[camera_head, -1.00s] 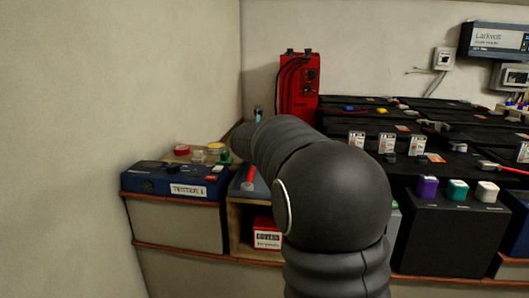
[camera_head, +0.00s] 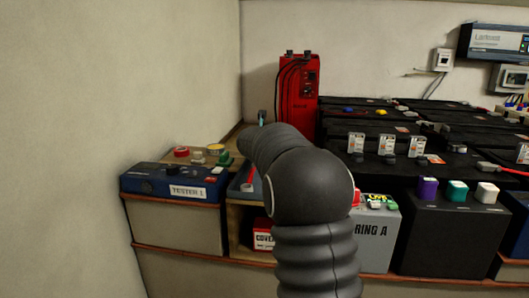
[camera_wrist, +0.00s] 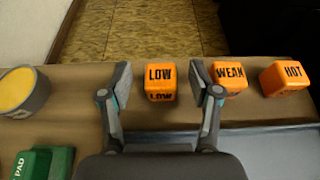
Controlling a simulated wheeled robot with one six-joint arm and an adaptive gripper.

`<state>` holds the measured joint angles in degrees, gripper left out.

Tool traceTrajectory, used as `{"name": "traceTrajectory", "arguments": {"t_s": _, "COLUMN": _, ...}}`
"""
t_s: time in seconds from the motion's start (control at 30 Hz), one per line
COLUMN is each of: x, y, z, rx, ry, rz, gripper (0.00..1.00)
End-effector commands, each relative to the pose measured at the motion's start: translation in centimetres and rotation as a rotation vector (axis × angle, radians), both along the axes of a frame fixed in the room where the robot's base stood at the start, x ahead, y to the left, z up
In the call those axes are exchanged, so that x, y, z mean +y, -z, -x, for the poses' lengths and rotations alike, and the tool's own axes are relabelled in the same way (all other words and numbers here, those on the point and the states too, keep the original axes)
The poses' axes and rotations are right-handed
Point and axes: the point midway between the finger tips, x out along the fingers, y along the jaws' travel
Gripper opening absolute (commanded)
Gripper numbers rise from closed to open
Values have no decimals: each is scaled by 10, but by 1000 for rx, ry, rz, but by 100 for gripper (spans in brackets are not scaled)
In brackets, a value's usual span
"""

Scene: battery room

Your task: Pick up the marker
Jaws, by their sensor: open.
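An orange block marked LOW (camera_wrist: 161,84) stands on a brown shelf in the wrist view. Orange blocks marked WEAK (camera_wrist: 230,80) and HOT (camera_wrist: 285,77) stand to its right. No pen shows; the marker may be one of these labelled blocks, but I cannot tell which. My gripper (camera_wrist: 160,88) is open and empty. Its fingers appear on either side of the LOW block, with gaps on both sides; the right finger overlaps the edge of WEAK. In the head view my arm hides these blocks and most of the gripper.
A yellow-topped round tin (camera_wrist: 22,92) and a green pad (camera_wrist: 45,162) lie left of the gripper. The blue TESTER 1 case (camera_head: 172,185) stands at the left wall. A red unit (camera_head: 298,88) stands behind my arm. Black batteries (camera_head: 430,150) fill the right.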

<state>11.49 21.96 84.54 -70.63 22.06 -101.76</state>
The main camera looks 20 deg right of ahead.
Motion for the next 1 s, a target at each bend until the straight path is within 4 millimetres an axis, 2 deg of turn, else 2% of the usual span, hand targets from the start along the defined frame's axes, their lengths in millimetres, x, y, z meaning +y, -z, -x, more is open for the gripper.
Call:
{"name": "traceTrajectory", "arguments": {"t_s": 0.03, "x": 0, "y": 0, "z": 0, "rx": 0, "ry": 0, "rz": 0, "gripper": 57}}
{"name": "traceTrajectory", "arguments": {"t_s": 0.23, "x": 0, "y": 0, "z": 0, "rx": 0, "ry": 0, "rz": 0, "gripper": 9}}
{"name": "traceTrajectory", "arguments": {"t_s": 0.67, "x": 0, "y": -5, "z": 0, "rx": -1, "ry": 0, "rz": -1, "gripper": 9}}
{"name": "traceTrajectory", "arguments": {"t_s": 0.83, "x": 0, "y": -21, "z": 0, "rx": -1, "ry": 0, "rz": 0, "gripper": 9}}
{"name": "traceTrajectory", "arguments": {"t_s": 1.0, "x": 0, "y": -56, "z": 0, "rx": -4, "ry": 0, "rz": 0, "gripper": 9}}
